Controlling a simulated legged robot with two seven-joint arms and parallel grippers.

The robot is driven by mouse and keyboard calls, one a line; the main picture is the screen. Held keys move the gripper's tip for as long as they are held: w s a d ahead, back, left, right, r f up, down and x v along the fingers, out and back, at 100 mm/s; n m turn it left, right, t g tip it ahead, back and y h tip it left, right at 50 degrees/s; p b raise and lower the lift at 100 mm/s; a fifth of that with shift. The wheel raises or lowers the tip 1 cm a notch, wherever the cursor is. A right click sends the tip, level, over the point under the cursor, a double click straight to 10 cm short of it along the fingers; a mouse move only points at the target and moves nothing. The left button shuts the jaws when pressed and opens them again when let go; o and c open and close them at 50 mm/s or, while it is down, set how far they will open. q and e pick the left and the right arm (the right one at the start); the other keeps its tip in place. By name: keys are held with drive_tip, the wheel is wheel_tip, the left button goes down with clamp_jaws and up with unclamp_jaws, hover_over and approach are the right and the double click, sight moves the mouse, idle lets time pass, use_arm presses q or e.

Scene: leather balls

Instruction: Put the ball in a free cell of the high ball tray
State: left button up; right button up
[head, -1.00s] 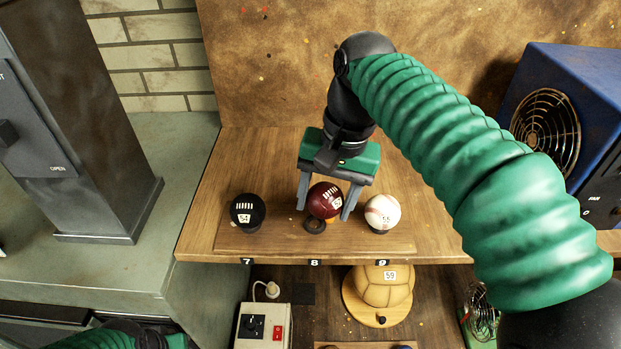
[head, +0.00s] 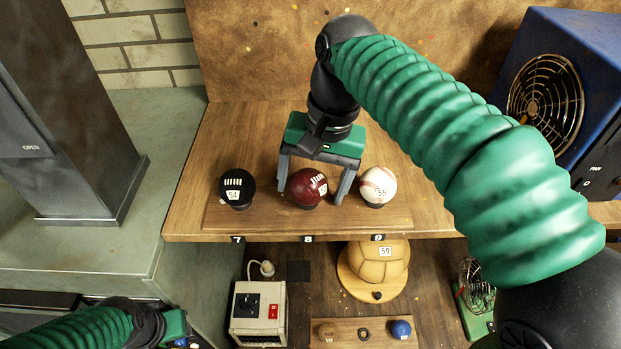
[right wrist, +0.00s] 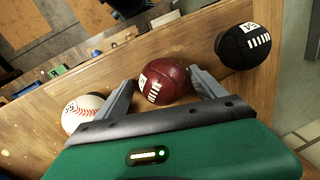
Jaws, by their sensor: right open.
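The dark red ball (head: 309,187) sits at cell 8, the middle place of the high ball tray (head: 265,216). A black ball (head: 236,187) marked 54 is at cell 7 and a white baseball (head: 377,186) marked 55 at cell 9. My right gripper (head: 311,194) is open, with one finger on each side of the red ball. The right wrist view also shows the red ball (right wrist: 163,81) between the spread fingers, with a gap on the black ball's side. My left gripper (head: 176,331) is partly visible at the bottom left; its fingers are not clear.
Below the shelf are a tan ball (head: 378,268) marked 59, a switch box (head: 258,311) and a lower tray (head: 340,337) with a brown and a blue ball. A blue fan housing (head: 570,80) stands right, a dark grey column (head: 80,150) left.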

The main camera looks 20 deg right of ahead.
sight(304, 175)
drive_tip(key=shift+s+a+r, duration=0.1)
drive_tip(key=shift+s+r, duration=0.05)
drive_tip(key=shift+s, duration=0.25)
drive_tip(key=shift+s+a+r, duration=0.15)
drive_tip(key=shift+s+r, duration=0.1)
drive_tip(key=r, duration=0.4)
drive_tip(key=r+b, duration=0.1)
drive_tip(key=r, duration=0.2)
drive_tip(key=shift+w, duration=0.4)
drive_tip(key=r, duration=0.2)
drive_tip(key=d+r, duration=0.1)
drive_tip(key=r, duration=0.1)
drive_tip(key=shift+s+d, duration=0.15)
drive_tip(key=shift+d, duration=0.05)
use_arm(q)
drive_tip(key=shift+s+a+f, duration=0.25)
drive_tip(key=shift+a+f, duration=0.15)
drive_tip(key=shift+a, duration=0.25)
use_arm(e)
drive_tip(key=shift+s+a+r, duration=0.1)
drive_tip(key=shift+a, duration=0.2)
drive_tip(key=shift+s, duration=0.1)
drive_tip(key=shift+s+d, duration=0.1)
drive_tip(key=shift+d, duration=0.2)
use_arm(q)
drive_tip(key=shift+s+d+r, duration=0.1)
drive_tip(key=shift+s+d, duration=0.05)
drive_tip(key=shift+d, duration=0.15)
use_arm(e)
drive_tip(key=shift+d, duration=0.1)
